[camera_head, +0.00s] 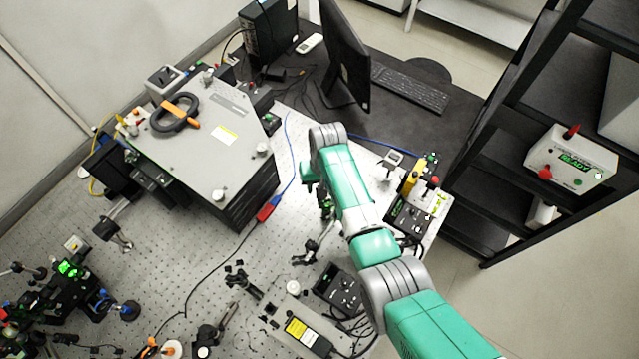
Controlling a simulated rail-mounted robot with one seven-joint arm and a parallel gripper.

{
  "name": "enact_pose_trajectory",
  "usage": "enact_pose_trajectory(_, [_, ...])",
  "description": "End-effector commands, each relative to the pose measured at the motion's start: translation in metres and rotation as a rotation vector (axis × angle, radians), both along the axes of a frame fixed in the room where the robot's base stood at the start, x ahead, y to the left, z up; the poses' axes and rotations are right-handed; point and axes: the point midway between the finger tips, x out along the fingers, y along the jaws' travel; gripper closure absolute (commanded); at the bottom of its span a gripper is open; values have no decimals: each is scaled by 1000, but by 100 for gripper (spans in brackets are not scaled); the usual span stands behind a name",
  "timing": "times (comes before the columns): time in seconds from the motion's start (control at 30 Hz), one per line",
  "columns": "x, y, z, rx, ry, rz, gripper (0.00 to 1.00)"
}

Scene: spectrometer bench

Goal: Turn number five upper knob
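No number five label can be read, so I cannot tell which knob is the number five upper knob. Small optical mounts stand on the perforated bench (205,262), some close to my wrist and partly covered by my arm. One dark mount (310,250) stands just below my wrist in the picture. My teal and grey arm reaches in from the lower right, with its end over the middle of the bench. My gripper is mostly or wholly hidden behind the wrist. I cannot make out its fingers, or whether it touches anything.
A monitor (345,55) and keyboard (410,88) are behind. A black shelf (500,110) stands at right. Controllers (340,290) and cables crowd the front. Mounts (70,270) fill the lower left.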

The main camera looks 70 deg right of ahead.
Motion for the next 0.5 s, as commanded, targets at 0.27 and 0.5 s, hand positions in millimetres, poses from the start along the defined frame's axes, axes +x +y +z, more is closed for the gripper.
enact_pose_trajectory(0.27, [0, 0, 0, 0, 0, 0, 96])
enact_pose_trajectory(0.5, [3, 2, 0, -43, 67, 4, 100])
